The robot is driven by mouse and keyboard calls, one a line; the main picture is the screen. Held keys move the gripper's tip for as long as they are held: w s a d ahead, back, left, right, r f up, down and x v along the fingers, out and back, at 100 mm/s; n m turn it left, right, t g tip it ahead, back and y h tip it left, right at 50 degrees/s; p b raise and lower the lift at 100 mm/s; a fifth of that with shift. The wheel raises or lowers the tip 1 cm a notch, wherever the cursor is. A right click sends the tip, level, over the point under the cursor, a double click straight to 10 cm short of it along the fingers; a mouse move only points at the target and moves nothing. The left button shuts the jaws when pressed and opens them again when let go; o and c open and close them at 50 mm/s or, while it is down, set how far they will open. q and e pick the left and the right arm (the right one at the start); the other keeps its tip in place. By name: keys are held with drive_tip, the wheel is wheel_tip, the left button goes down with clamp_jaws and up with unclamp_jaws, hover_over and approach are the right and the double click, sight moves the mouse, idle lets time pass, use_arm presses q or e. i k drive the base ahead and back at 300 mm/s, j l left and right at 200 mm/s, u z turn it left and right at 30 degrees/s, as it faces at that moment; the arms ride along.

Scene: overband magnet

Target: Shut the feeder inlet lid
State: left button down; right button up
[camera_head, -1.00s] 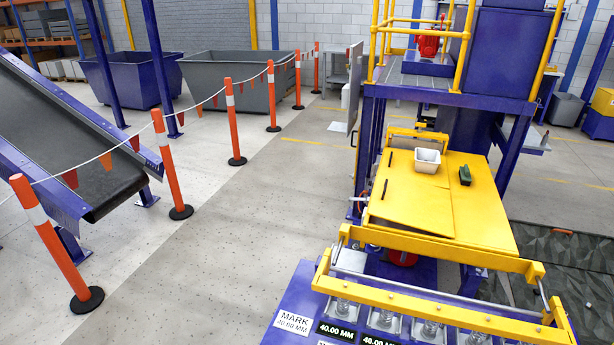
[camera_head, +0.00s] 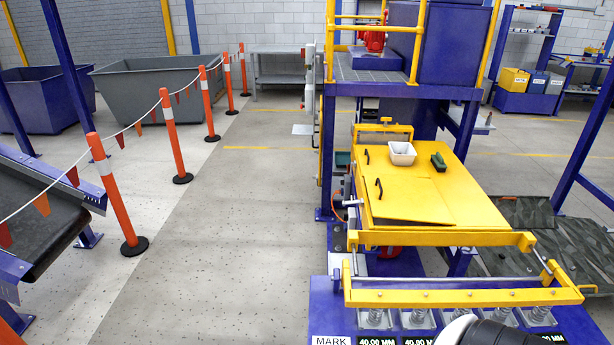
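The yellow feeder deck (camera_head: 478,208) is on the blue machine right of centre. On its left part is a flat yellow lid panel (camera_head: 408,198) with a black handle (camera_head: 379,188). A thin dark gap shows under the panel's front edge, so it looks not quite flush; I cannot tell how far it stands up. A second black handle (camera_head: 367,156) is farther back. Neither gripper shows. A white and black part at the bottom edge looks like my own arm, well in front of the lid.
A white tub (camera_head: 402,153) and a green block (camera_head: 438,162) sit on the deck. Yellow crossbars (camera_head: 450,239) stand before it. Orange posts with a chain (camera_head: 173,140) line the left. The floor between them and the machine is clear.

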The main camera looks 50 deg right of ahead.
sight(391, 197)
drive_tip(key=i+j, duration=0.15)
drive_tip(key=i, duration=0.25)
drive_tip(key=i+j, duration=0.2)
drive_tip(key=i, duration=0.25)
drive_tip(key=i+l+z, duration=0.15)
drive_tip(key=i+z, duration=0.25)
drive_tip(key=i, duration=0.25)
drive_tip(key=i+z, duration=0.45)
drive_tip(key=i, duration=0.15)
drive_tip(key=i+z, duration=0.2)
drive_tip(key=z, duration=0.2)
drive_tip(key=i+j+z, duration=0.1)
drive_tip(key=i+z, duration=0.15)
drive_tip(key=z, duration=0.15)
drive_tip(key=i+j+z, duration=0.15)
drive_tip(key=z, duration=0.25)
drive_tip(key=i+j+z, duration=0.2)
drive_tip(key=z, duration=0.2)
